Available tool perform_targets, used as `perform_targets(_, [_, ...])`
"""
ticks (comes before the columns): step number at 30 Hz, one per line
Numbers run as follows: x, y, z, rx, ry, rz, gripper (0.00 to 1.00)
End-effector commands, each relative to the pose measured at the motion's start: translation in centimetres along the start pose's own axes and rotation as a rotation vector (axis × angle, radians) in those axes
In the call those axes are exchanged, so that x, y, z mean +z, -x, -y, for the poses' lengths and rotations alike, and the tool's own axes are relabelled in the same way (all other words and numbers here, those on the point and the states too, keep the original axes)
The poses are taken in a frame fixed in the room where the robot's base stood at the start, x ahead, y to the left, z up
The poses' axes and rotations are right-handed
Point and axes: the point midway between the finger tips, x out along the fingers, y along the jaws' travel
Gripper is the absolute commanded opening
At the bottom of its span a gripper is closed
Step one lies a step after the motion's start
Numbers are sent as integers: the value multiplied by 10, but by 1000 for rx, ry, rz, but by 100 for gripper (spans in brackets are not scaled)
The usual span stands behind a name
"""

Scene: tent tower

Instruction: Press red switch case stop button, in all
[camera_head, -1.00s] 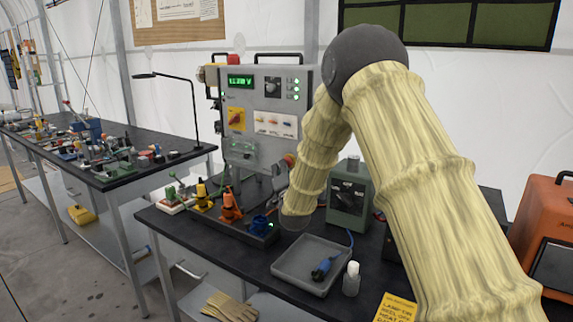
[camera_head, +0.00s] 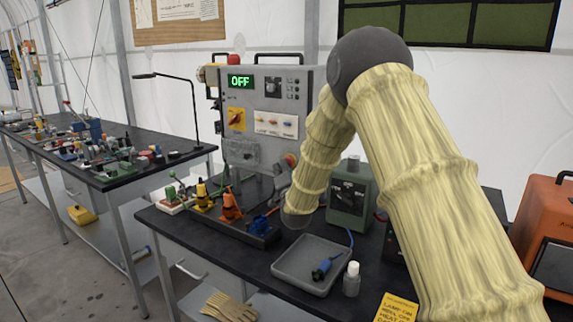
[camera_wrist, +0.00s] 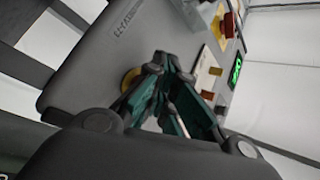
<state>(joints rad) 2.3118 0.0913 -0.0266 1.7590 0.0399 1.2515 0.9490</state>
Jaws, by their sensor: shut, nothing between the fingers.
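The grey switch case (camera_head: 290,98) stands at the back of the near bench. Its green display (camera_head: 240,82) reads OFF, and the small lamps at its right are dark. A red dome (camera_head: 234,60) sits at its top edge. A yellow plate with a red knob (camera_head: 237,119) is on its front. In the wrist view my gripper (camera_wrist: 166,62) is shut and empty, its fingertips against or just before a grey face. A yellow round piece (camera_wrist: 130,77) shows partly behind the fingers; whether the red stop button is there is hidden. In the head view my arm mostly hides the gripper.
Several coloured clamps and connectors, one of them orange (camera_head: 230,207), stand before the case. A green box (camera_head: 350,198) is beside my arm. A grey tray (camera_head: 295,275) holds a blue connector. An orange case (camera_head: 545,225) is at the right.

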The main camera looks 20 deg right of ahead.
Motion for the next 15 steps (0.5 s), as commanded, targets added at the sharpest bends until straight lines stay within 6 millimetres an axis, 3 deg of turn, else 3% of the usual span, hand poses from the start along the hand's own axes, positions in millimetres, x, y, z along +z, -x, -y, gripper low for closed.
perform_targets(15, [3,6,4,0,0,-2,0])
